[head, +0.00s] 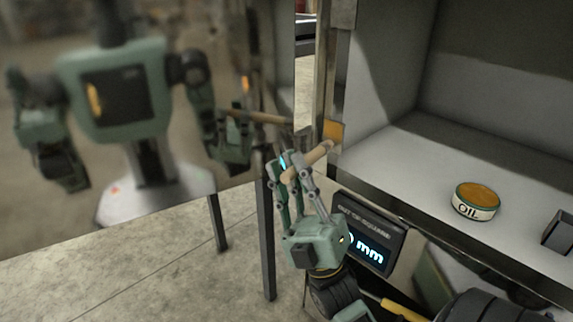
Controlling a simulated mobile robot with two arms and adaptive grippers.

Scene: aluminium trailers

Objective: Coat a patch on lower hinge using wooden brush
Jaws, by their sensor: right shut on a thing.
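My right gripper (294,168) is shut on the wooden brush (320,154), a pale stick-like tool slanting up to the right. The brush's far end is just below an orange patch (333,131) on the metal post beside the door edge, where the lower hinge appears to be. I cannot tell whether brush and patch touch; the bristles are not clear. A round tin marked OIL (476,201), with an amber top, stands on the grey trailer floor to the right. My left gripper shows only as a reflection in the door.
The mirror-like open door (150,110) fills the left and reflects me. A dark display (369,238) reading "OUT OF SQUARE" and mm is below the trailer edge. A grey box (558,232) sits at the right edge. A yellow handle (405,307) shows low down.

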